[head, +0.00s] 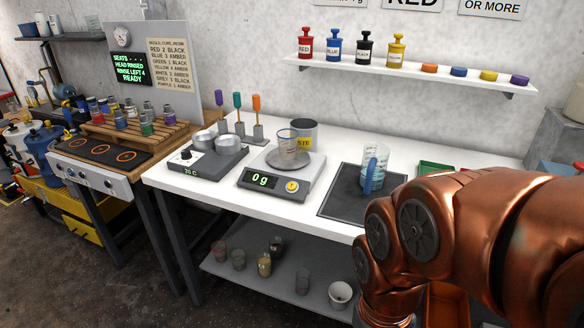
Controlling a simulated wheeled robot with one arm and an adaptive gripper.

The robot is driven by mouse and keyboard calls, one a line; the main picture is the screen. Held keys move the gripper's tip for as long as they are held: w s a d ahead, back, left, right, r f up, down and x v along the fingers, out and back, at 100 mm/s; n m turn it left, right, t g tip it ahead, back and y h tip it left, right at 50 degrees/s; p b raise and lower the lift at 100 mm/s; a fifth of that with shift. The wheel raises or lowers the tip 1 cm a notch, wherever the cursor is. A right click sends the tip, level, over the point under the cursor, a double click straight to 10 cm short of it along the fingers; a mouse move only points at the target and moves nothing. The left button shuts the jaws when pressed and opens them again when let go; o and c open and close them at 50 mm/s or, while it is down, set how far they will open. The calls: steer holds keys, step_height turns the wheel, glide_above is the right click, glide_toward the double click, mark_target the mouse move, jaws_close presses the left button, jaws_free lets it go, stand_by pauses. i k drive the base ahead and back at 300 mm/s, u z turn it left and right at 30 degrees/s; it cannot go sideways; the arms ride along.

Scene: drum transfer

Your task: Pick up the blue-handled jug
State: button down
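The blue-handled jug (374,166) is a clear jug with markings on its side and a blue handle. It stands upright on a dark mat (334,206) on the white table, right of the scale. Its handle faces the viewer. My copper-coloured arm fills the lower right of the head view, in front of and to the right of the jug. My gripper is not visible; only arm links show, so its opening cannot be seen.
A scale (277,184) reading 0 g holds a clear beaker (289,148). A hot plate (203,168) with metal dishes stands further left. A wall shelf (400,74) with bottles hangs above. A green tray (436,167) lies right of the jug. Cups stand on the lower shelf (285,283).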

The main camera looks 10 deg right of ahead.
mark_target(375, 158)
steer(key=z, duration=0.05)
steer(key=k, duration=0.5)
steer(key=u, duration=1.4)
steer(key=i, duration=0.8)
steer(key=z, duration=1.8)
steer(key=i, duration=0.5)
steer(key=u, duration=0.1)
